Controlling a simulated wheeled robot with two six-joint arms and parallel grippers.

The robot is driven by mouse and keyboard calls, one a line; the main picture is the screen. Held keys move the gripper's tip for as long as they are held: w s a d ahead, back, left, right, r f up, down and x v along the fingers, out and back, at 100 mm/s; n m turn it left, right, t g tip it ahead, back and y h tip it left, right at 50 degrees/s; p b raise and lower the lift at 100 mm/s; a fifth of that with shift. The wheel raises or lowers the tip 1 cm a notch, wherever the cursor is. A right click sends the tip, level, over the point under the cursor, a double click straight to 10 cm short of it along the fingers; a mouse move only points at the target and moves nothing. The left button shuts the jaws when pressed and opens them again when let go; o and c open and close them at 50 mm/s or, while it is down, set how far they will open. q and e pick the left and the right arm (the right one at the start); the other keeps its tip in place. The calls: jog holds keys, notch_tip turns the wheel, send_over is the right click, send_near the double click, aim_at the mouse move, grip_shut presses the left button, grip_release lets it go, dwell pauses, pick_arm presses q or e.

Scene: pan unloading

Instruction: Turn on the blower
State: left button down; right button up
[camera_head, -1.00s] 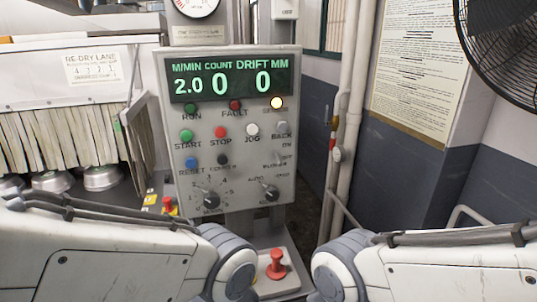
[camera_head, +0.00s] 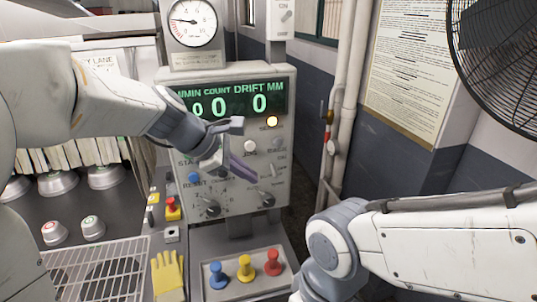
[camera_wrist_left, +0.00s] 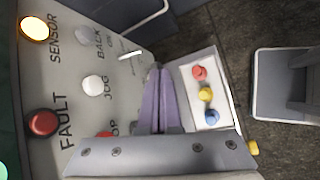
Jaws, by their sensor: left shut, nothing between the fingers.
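The grey control panel (camera_head: 281,100) stands in the middle of the head view with its green display lit. A small toggle lever (camera_head: 273,171), near the blower label, is on its right side; its setting is too small to tell. A pale lever also shows in the left wrist view (camera_wrist_left: 131,54). My left gripper (camera_head: 247,175) is shut and empty, its purple fingers in front of the panel and a little left of the lever. In the left wrist view the fingers (camera_wrist_left: 157,72) appear apart from the lever. My left arm hides part of the panel's left side.
The amber sensor lamp (camera_head: 272,122) is lit. Below the panel, a tray (camera_head: 245,293) holds blue, yellow and red knobs. A black fan (camera_head: 497,55) is at upper right. Pipes (camera_head: 339,110) run right of the panel. A wire rack (camera_head: 92,265) and yellow glove (camera_head: 168,275) lie lower left.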

aim_at(274, 171)
pick_arm(q)
jog(key=shift+w+a+r+n+t, duration=0.4)
jog(key=shift+w+a+r+n, duration=0.45)
jog(key=shift+w+r+n, duration=0.2)
pick_arm(e)
jog(key=shift+r, duration=0.3)
pick_arm(q)
jog(key=shift+f, duration=0.1)
jog(key=p+x, duration=0.1)
jog(key=x, duration=0.9)
jog(key=shift+d, duration=0.1)
pick_arm(e)
jog(key=shift+r, duration=0.45)
